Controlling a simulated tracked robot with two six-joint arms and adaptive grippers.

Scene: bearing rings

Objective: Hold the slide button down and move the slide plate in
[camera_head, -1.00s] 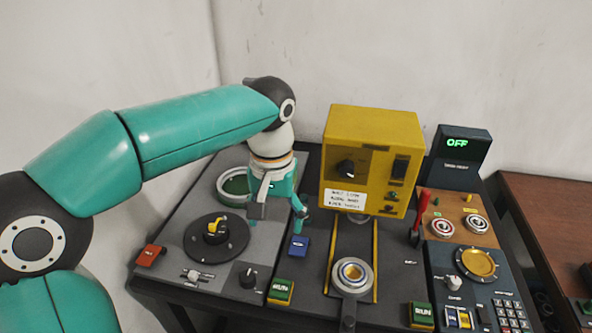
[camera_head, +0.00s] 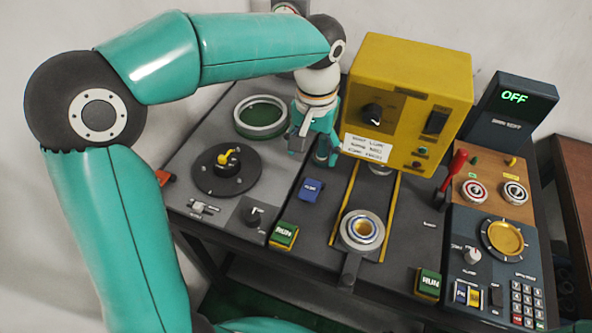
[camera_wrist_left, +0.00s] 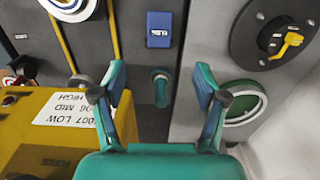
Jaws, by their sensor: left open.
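The slide button, a blue block (camera_head: 311,190), sits on the dark panel left of the rails; its lettering is blurred. It also shows at the top of the left wrist view (camera_wrist_left: 159,29). The slide plate (camera_head: 348,245) is at the front end of two yellow rails, clear of the yellow machine, with a round ring part (camera_head: 362,229) on it and a dark handle at its front. My left gripper (camera_head: 311,152) is open and empty, behind the blue button and apart from it. Its spread fingers show in the left wrist view (camera_wrist_left: 158,90). My right gripper is out of view.
The yellow machine (camera_head: 408,100) stands close right of my left gripper. A green-floored ring (camera_head: 261,117) and a dark disc with a yellow knob (camera_head: 227,169) lie left. Green RUN buttons (camera_head: 284,235) are at the front. A red lever (camera_head: 453,170) stands right of the rails.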

